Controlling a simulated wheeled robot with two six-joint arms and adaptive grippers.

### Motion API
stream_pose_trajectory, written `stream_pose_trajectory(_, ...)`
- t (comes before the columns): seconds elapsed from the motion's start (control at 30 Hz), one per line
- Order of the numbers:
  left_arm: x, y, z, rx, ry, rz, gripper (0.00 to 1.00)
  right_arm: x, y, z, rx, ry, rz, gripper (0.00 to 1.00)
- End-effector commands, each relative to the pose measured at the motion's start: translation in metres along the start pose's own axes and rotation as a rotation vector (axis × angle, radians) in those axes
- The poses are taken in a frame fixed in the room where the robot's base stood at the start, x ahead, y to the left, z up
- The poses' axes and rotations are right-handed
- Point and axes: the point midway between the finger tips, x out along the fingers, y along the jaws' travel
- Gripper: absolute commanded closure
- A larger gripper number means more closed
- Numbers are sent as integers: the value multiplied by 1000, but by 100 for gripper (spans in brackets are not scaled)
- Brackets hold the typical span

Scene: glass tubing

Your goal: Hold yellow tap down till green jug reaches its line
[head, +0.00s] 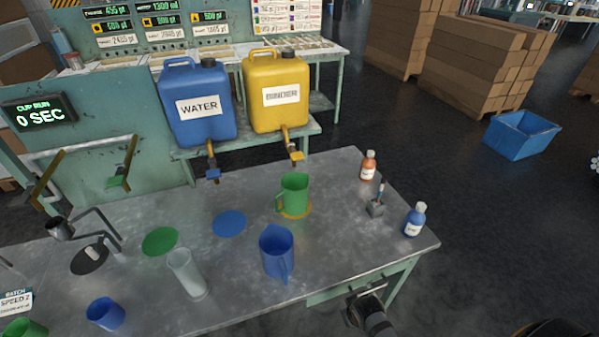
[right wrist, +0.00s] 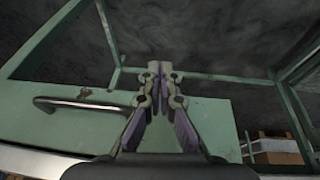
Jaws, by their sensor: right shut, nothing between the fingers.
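The yellow tap (head: 297,157) hangs at the base of the yellow BINDER jerrycan (head: 277,92). The green jug (head: 295,192) stands upright on a yellow disc (head: 297,213) on the table, below the yellow tap. Its line and fill level cannot be made out. My right gripper is shut and empty in the right wrist view (right wrist: 160,72), in front of the table's green drawer. In the head view, part of my right arm shows by the table's front edge. My left gripper is not in view.
A blue jug (head: 277,252) stands in front of the green jug. The blue WATER jerrycan (head: 198,103) with a blue tap (head: 212,174) is to the left.

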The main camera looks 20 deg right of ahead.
Motion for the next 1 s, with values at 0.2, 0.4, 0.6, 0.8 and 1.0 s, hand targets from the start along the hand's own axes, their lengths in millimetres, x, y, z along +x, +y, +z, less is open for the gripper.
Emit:
stream_pose_trajectory(0.2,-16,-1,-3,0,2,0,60,-129,-3,-110,5,192,-12,100)
stream_pose_trajectory(0.4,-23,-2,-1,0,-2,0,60,-233,-7,-253,34,586,-37,100)
stream_pose_trajectory(0.6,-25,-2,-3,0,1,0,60,-322,-6,-337,57,880,-49,100)
stream_pose_trajectory(0.8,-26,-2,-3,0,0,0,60,-357,-5,-367,68,1001,-52,100)
stream_pose_trajectory(1.0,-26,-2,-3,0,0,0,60,-359,-5,-368,68,1007,-52,100)
